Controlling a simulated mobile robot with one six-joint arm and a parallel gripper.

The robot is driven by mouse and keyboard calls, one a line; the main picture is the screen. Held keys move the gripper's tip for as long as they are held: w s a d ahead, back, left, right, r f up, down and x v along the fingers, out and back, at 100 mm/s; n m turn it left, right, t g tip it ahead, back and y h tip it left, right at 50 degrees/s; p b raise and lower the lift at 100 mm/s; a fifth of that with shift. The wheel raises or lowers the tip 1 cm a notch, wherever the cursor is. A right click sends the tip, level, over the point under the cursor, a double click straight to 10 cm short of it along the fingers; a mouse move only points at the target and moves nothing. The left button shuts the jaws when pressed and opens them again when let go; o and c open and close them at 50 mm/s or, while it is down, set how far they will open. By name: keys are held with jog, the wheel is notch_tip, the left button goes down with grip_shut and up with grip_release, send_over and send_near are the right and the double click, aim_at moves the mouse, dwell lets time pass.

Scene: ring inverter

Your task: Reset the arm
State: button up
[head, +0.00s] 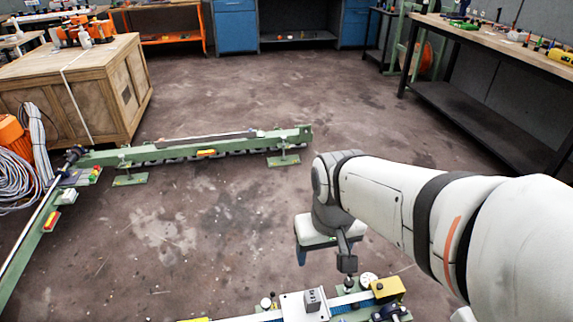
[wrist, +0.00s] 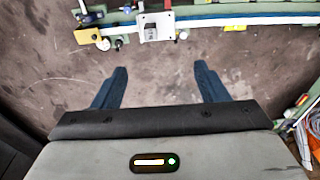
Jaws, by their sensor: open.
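My arm reaches in from the right in the head view, white and grey with black bands. My gripper (wrist: 160,88) shows in the wrist view with its two dark blue fingers wide apart and nothing between them. In the head view my gripper (head: 301,256) hangs down, partly hidden by the wrist, behind a green rail assembly. That rail (wrist: 240,20) carries a white plate with a grey block (wrist: 152,29), which also shows in the head view (head: 312,300). The fingertips appear short of the rail in the wrist view; their height above the floor is unclear.
A long green rail frame (head: 200,148) stands on the floor at the left and far side. A wooden crate (head: 125,85) is at the back left, with coiled cables (head: 35,140) near it. A workbench (head: 480,45) stands at the right. The middle floor is open.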

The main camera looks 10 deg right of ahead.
notch_tip(320, 180, up, 21)
jog(key=t+p, duration=0.1)
jog(key=p, duration=1.7)
jog(key=shift+p, duration=0.35)
jog(key=shift+d+f, duration=0.1)
jog(key=shift+c, duration=0.2)
